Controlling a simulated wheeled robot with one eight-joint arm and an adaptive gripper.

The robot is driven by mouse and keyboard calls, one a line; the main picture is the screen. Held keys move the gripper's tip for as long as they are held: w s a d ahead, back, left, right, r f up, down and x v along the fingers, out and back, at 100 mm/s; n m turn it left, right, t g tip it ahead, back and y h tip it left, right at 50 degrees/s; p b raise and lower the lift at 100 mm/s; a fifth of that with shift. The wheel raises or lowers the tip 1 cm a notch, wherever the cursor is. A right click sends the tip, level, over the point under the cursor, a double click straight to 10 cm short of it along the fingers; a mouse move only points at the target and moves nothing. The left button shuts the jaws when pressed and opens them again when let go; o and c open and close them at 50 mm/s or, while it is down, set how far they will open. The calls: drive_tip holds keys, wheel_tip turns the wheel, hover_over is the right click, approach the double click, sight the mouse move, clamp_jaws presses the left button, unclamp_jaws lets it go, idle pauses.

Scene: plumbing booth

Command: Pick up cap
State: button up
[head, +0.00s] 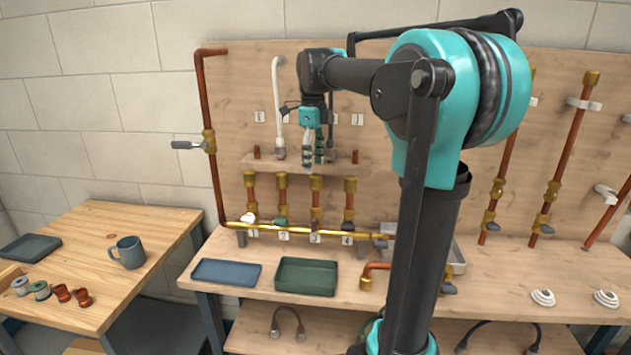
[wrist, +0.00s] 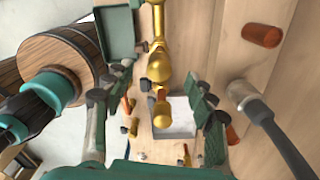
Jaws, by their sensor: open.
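Two small copper-coloured caps stand on the narrow wall shelf in the head view, the left cap (head: 257,152) near its left end and the right cap (head: 355,156) near its right end. My gripper (head: 313,157) points down in front of the shelf between them, open and empty. In the wrist view its fingers (wrist: 160,88) are spread apart. One copper cap (wrist: 261,35) shows at the upper right there, and another copper piece (wrist: 232,133) is partly hidden beside the right finger. Which cap the task means I cannot tell.
Below are brass valves on a pipe manifold (head: 300,231). Blue (head: 226,272) and green (head: 306,277) trays lie on the bench. A mug (head: 128,252) and small fittings (head: 82,297) sit on the left table.

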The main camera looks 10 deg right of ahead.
sight(316, 174)
drive_tip(key=shift+s+d+f, duration=0.1)
drive_tip(key=shift+d+f, duration=0.05)
drive_tip(key=shift+f, duration=1.3)
drive_tip(key=shift+s+d+f, duration=0.1)
drive_tip(key=shift+d+f, duration=0.05)
drive_tip(key=shift+f, duration=1.25)
drive_tip(key=shift+c, duration=0.6)
drive_tip(key=c, duration=1.1)
drive_tip(key=shift+r, duration=0.1)
wheel_tip(316, 174, up, 24)
drive_tip(key=shift+r, duration=0.2)
